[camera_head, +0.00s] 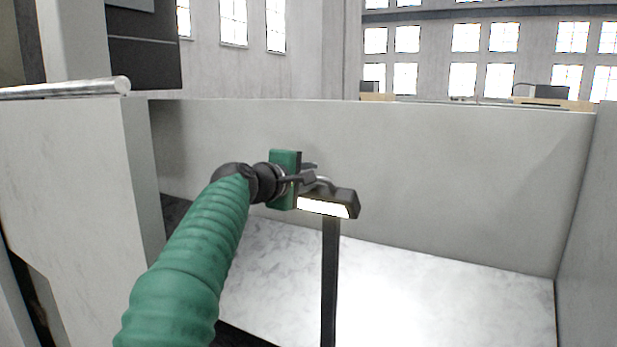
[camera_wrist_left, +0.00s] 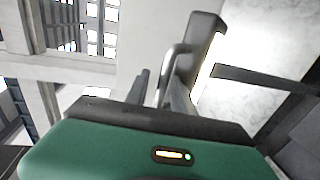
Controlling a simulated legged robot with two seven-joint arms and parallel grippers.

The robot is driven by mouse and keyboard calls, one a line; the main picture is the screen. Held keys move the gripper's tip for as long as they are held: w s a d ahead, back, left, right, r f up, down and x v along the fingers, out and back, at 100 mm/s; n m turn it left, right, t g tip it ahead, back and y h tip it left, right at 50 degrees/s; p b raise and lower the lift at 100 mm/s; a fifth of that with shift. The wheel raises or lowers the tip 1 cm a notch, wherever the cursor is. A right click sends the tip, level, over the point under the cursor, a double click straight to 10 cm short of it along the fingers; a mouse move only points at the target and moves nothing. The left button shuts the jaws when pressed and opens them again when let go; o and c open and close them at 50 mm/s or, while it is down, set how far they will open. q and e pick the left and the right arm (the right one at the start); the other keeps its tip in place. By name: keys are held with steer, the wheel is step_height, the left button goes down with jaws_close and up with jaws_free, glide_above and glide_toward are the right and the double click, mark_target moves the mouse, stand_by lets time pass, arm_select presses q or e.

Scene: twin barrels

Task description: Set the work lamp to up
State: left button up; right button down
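The work lamp has a dark head with a lit white panel (camera_head: 325,206), on a dark upright post (camera_head: 330,275). The panel faces forward and down in the head view. A curved grey handle (camera_head: 322,181) rises from the back of the head. My left gripper (camera_head: 312,177) is at this handle. In the left wrist view, the lamp head (camera_wrist_left: 204,38) and handle (camera_wrist_left: 181,52) are just ahead of my left gripper (camera_wrist_left: 160,82). Its two fingers stand apart with the handle bar between them; a gap shows beside the left finger. Firm contact is unclear. My right gripper is out of view.
A pale wall (camera_head: 450,170) stands behind the lamp, and a side wall (camera_head: 590,220) closes the right. A white marble-like surface (camera_head: 430,290) lies below and is clear. A pale block (camera_head: 75,180) with a metal rail (camera_head: 65,89) stands at left.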

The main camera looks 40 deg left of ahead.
arm_select(q)
steer(key=shift+f, duration=0.15)
steer(key=shift+s+d+b, duration=0.1)
steer(key=shift+s+b, duration=0.2)
steer(key=shift+s, duration=0.05)
steer(key=b+v, duration=0.5)
steer(key=v, duration=1.1)
steer(key=shift+r, duration=0.2)
steer(key=shift+w, duration=0.1)
steer(key=shift+f, duration=0.1)
